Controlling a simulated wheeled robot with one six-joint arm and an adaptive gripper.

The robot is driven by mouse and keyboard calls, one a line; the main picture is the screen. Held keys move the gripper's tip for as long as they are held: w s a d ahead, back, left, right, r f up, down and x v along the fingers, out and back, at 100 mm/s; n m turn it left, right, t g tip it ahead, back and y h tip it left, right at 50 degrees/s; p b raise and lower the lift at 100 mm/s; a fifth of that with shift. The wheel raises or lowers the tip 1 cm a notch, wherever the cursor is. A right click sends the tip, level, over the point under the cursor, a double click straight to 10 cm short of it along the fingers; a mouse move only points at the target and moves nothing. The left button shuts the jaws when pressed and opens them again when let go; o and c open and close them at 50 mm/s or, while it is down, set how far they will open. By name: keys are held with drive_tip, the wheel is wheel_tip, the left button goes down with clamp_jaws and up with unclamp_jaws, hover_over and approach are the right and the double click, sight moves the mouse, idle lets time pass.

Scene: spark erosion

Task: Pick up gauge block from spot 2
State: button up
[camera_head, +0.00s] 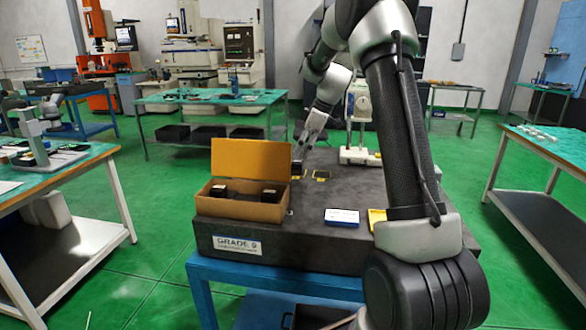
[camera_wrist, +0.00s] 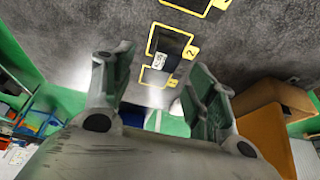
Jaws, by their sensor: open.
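Spot 2 is a yellow-outlined square with a numbered tag (camera_wrist: 191,52) on the dark stone plate. A dark block with a small white label, apparently the gauge block (camera_wrist: 171,42), stands in it in the wrist view. My gripper (camera_wrist: 158,75) is open and empty, its two fingers apart on either side of the lower middle of that view. The block lies beyond the fingertips, apart from them. In the head view my gripper (camera_head: 303,148) hangs over the back left of the plate, close to a small dark block (camera_head: 297,168); the exact gap cannot be told.
An open cardboard box (camera_head: 240,209) with dark items inside stands at the plate's (camera_head: 335,240) left. A blue-and-white box (camera_head: 342,217) lies near its front. An empty yellow outline (camera_head: 321,175) lies right of the block. A pale stand (camera_head: 358,155) is at the back.

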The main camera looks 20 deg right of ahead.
sight(297, 162)
drive_tip(key=x, duration=0.6)
drive_tip(key=shift+s+a, duration=0.1)
drive_tip(key=shift+s, duration=0.25)
clamp_jaws()
